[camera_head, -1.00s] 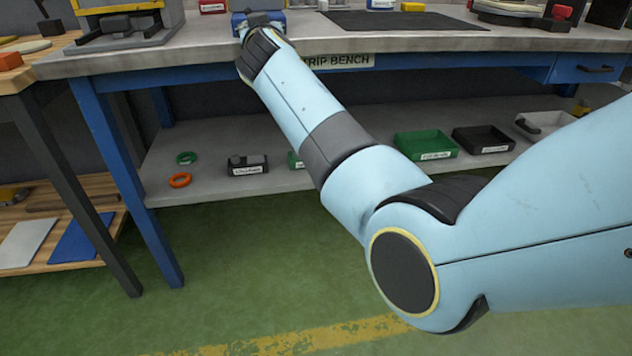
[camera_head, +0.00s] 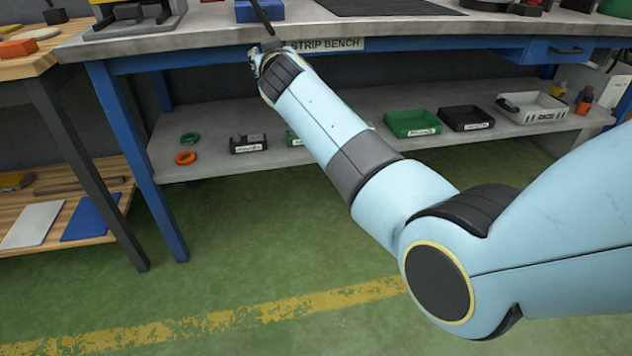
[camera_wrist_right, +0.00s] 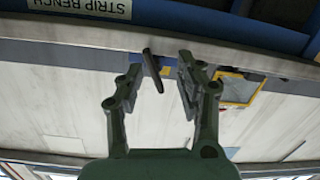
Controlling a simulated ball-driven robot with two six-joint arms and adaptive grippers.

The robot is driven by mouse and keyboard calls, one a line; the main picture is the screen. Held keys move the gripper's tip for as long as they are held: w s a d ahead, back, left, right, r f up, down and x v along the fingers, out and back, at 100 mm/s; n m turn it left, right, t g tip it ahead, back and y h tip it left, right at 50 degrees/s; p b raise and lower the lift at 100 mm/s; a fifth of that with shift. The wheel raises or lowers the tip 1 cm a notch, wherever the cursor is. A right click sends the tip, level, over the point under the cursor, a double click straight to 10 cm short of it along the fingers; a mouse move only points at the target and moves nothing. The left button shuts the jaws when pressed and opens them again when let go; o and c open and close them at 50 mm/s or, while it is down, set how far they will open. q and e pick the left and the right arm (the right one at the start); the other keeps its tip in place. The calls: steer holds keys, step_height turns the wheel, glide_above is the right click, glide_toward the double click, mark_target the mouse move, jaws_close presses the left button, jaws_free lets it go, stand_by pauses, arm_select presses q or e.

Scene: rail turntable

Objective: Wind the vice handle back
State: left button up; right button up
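The vice (camera_head: 259,11) is a blue block at the top edge of the head view, on the front of the bench, and partly cut off. Its handle, a thin dark bar (camera_head: 262,15), slants down in front of it over the bench edge. The bar also shows in the right wrist view (camera_wrist_right: 153,70). My right gripper (camera_wrist_right: 159,64) is open there, with the bar appearing between its spread fingertips and a visible gap on each side. In the head view my right wrist hides most of the gripper, just below the bar. My left gripper is not in view.
The strip bench (camera_head: 400,31) has a dark mat (camera_head: 390,6) right of the vice. Its lower shelf holds a green bin (camera_head: 412,123), a black bin (camera_head: 466,118) and a white bin (camera_head: 533,107). A wooden table (camera_head: 28,64) stands at left. The green floor in front is clear.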

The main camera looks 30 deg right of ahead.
arm_select(q)
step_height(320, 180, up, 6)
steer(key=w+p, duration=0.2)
steer(key=p, duration=0.3)
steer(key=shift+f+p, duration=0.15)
steer(key=shift+p, duration=0.15)
arm_select(e)
steer(key=s+f+g+y, duration=0.1)
steer(key=s+f+g, duration=0.2)
steer(key=s+f, duration=0.5)
steer(key=s+d+f+n+g+y, duration=0.1)
steer(key=s+f+g, duration=0.2)
steer(key=s+f, duration=0.6)
step_height(320, 180, down, 8)
steer(key=shift+s+f, duration=0.15)
steer(key=shift+s, duration=0.05)
steer(key=shift+d, duration=0.1)
